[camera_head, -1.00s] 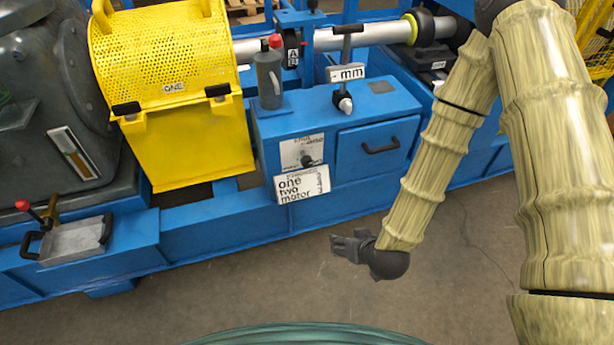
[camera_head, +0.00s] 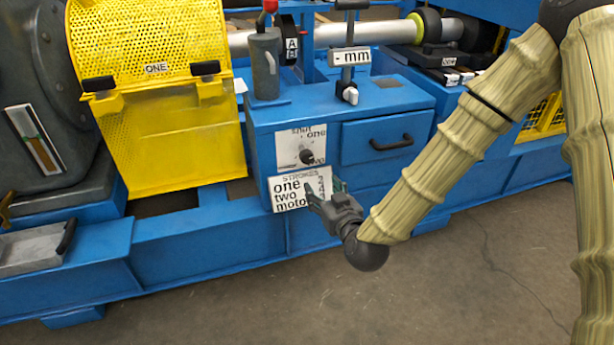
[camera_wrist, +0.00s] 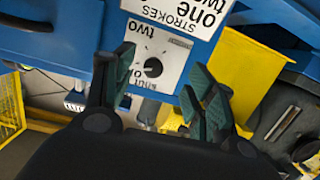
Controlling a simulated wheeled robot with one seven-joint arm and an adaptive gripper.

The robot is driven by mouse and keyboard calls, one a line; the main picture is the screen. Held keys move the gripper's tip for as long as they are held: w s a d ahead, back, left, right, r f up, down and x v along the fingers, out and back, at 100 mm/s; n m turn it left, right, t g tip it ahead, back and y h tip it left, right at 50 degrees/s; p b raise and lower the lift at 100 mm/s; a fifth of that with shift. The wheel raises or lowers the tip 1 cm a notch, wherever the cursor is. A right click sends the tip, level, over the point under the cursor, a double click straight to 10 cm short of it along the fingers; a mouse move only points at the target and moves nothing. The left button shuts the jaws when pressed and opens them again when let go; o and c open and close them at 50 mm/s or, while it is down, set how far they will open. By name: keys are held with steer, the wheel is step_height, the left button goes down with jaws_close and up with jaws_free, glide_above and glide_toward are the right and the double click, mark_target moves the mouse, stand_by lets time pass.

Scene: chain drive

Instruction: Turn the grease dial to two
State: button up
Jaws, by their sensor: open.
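The grease dial is a small black knob (camera_head: 306,157) on a white plate (camera_head: 288,150) on the front of the blue cabinet, left of a drawer. The plate's lettering includes "shut", "one" and "two". In the wrist view the knob (camera_wrist: 152,68) shows between and beyond my fingers, with the plate appearing upside down and a pale pointer mark on the knob. My gripper (camera_head: 325,190) is open and empty, in front of the "STROKES one two motor" sign (camera_head: 288,190), below and right of the knob. It appears apart from the knob.
A blue drawer with a black handle (camera_head: 391,143) is right of the dial. A yellow guard (camera_head: 170,140) is at left. Open floor lies in front.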

mark_target(308, 159)
steer(key=w+a+b, duration=0.1)
steer(key=w+b, duration=0.1)
steer(key=w, duration=0.1)
steer(key=w+a+r+t+b, duration=0.1)
steer(key=w+b, duration=0.2)
steer(key=w, duration=0.1)
steer(key=w+a+t+b, duration=0.1)
steer(key=w+b, duration=0.2)
steer(key=w, duration=0.1)
steer(key=shift+a+r, duration=0.2)
steer(key=shift+a, duration=0.2)
steer(key=shift+w+a+r, duration=0.1)
steer(key=shift+w+a, duration=0.15)
steer(key=shift+w, duration=0.45)
steer(key=c, duration=1)
steer(key=shift+c, duration=0.2)
